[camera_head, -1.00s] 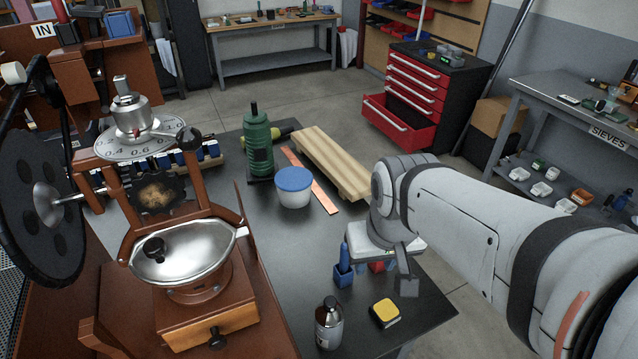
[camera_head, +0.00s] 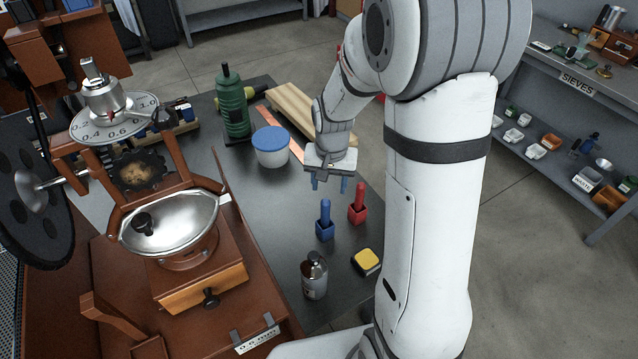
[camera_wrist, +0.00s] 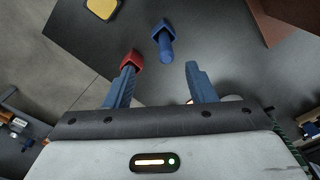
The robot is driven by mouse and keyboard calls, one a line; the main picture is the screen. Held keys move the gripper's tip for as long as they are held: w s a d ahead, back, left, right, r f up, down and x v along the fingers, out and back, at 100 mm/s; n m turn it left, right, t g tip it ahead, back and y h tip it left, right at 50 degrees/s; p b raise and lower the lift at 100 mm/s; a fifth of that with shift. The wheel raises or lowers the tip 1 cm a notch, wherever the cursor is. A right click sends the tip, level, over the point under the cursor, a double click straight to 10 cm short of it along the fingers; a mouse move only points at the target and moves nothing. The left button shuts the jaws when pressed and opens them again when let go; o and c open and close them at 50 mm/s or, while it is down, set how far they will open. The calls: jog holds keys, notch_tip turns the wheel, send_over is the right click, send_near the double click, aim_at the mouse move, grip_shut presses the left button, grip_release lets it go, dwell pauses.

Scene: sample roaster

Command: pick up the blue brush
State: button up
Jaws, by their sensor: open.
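The blue brush (camera_head: 325,222) stands upright on the dark tabletop in the head view, its handle up and its wider block end down. It also shows in the wrist view (camera_wrist: 165,44), ahead of the jaws and roughly between their lines. My gripper (camera_head: 330,184) is open and empty, pointing down above the table, behind the blue brush in the head view and apart from it. Its two blue fingers show in the wrist view (camera_wrist: 162,78). A red brush (camera_head: 358,204) stands close to the right of the blue one. In the wrist view, my left finger partly overlaps it.
A yellow-topped block (camera_head: 366,262) and a brown bottle (camera_head: 314,275) stand nearer on the table. A white tub with a blue lid (camera_head: 271,146), a green flask (camera_head: 233,104) and a wooden board (camera_head: 290,108) lie farther back. The wooden grinder stand (camera_head: 200,275) is at left.

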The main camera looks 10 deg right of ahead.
jog(key=m, duration=0.1)
send_over(325, 208)
jog(key=w, duration=0.1)
jog(key=shift+g, duration=0.3)
jog(key=f, duration=0.3)
jog(key=f+p, duration=0.1)
jog(key=f, duration=0.2)
jog(key=shift+w+d+f, duration=0.2)
jog(key=shift+f, duration=0.05)
jog(key=shift+f+p, duration=0.6)
jog(key=shift+f, duration=3.4)
jog(key=shift+w, duration=0.1)
jog(key=c, duration=1.1)
